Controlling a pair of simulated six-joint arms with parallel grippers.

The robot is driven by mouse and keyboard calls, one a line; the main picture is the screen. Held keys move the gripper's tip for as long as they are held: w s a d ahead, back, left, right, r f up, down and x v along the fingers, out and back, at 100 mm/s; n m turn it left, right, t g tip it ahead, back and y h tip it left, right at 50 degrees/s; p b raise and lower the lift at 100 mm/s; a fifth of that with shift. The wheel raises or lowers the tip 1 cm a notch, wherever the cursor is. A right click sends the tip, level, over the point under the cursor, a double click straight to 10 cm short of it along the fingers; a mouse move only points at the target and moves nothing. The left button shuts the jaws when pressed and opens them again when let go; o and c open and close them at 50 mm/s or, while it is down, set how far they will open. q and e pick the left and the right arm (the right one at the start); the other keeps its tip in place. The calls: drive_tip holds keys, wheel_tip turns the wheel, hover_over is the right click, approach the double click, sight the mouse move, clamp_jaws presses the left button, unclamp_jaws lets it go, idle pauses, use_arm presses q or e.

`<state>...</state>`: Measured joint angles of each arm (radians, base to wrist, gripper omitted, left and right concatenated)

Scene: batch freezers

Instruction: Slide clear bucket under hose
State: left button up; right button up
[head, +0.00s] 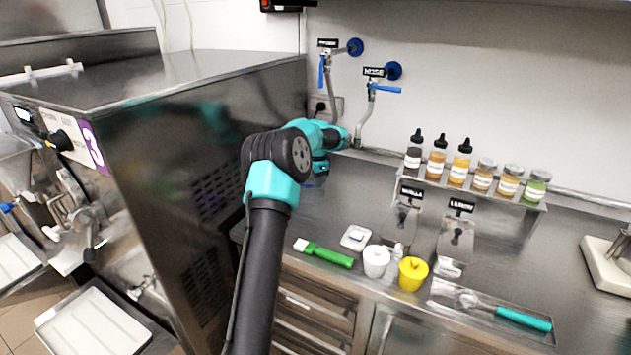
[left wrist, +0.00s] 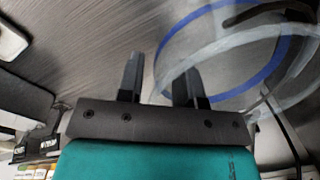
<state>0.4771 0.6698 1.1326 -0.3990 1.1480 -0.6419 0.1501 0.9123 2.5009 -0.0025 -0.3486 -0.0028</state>
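The clear bucket (left wrist: 240,42), see-through with a blue ring, fills the upper right of the left wrist view. In the head view only a small bluish part of the bucket (head: 316,181) shows below my left wrist; my arm hides the rest. My left gripper (left wrist: 160,75) has its two fingers apart, with the bucket's near wall by the right finger; I cannot tell whether they touch. The left gripper (head: 326,168) is mostly hidden in the head view. The hose tap (head: 366,118), with a blue handle and HOSE label, hangs on the wall just right of it. My right gripper is not in view.
A steel freezer (head: 200,130) stands left of my arm. A rack of bottles and jars (head: 475,190) stands at the back right. A green-handled brush (head: 325,253), white cup (head: 376,262) and yellow cup (head: 412,274) lie near the front edge. Bare counter lies between.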

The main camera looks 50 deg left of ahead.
use_arm(q)
drive_tip(key=shift+f, duration=0.3)
drive_tip(key=shift+c, duration=0.4)
clamp_jaws()
